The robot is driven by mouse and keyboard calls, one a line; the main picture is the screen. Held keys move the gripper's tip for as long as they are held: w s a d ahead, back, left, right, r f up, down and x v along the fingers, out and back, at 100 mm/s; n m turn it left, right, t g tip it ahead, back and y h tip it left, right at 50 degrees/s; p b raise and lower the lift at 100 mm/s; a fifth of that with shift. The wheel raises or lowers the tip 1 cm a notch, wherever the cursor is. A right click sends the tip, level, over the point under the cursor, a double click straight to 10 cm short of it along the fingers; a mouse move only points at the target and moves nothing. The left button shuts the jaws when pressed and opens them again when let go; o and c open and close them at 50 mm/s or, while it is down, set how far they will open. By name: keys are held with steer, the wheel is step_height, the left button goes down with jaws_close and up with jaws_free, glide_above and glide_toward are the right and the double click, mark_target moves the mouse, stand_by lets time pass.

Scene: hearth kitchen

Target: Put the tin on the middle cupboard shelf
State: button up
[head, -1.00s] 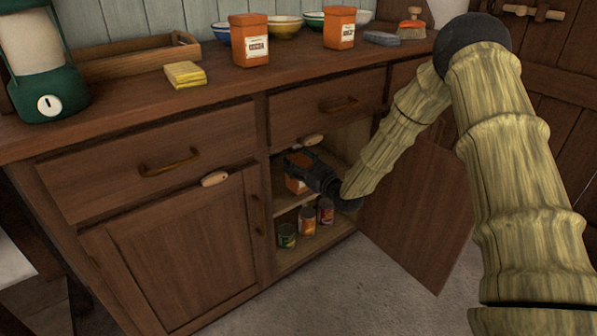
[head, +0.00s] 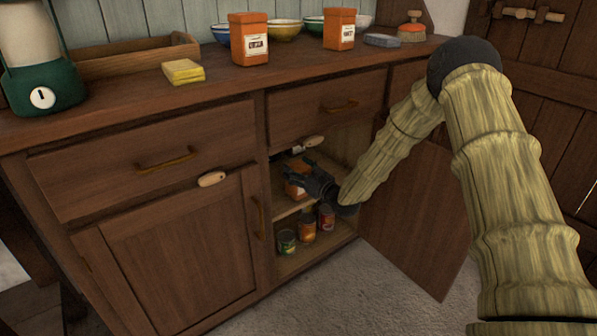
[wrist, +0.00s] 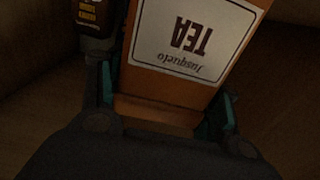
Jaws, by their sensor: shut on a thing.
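The tin is an orange box-shaped tin (head: 293,190) inside the open cupboard, at the level of the middle shelf (head: 290,211). My gripper (head: 304,180) reaches in from the right and is shut on it. In the wrist view the tin (wrist: 155,84) sits between the two fingers (wrist: 160,118), with its white "TEA" label upside down in the picture. The fingers hide part of the tin in the head view. I cannot tell whether its base touches the shelf.
Several cans, including a green one (head: 286,242), stand on the cupboard floor below. The open door (head: 415,220) is close to my arm on the right. A dark labelled container (wrist: 88,18) stands left of the tin in the wrist view. Two orange canisters (head: 249,40) stand on the counter.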

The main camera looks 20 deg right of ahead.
steer(key=o, duration=1.3)
steer(key=shift+f, duration=0.1)
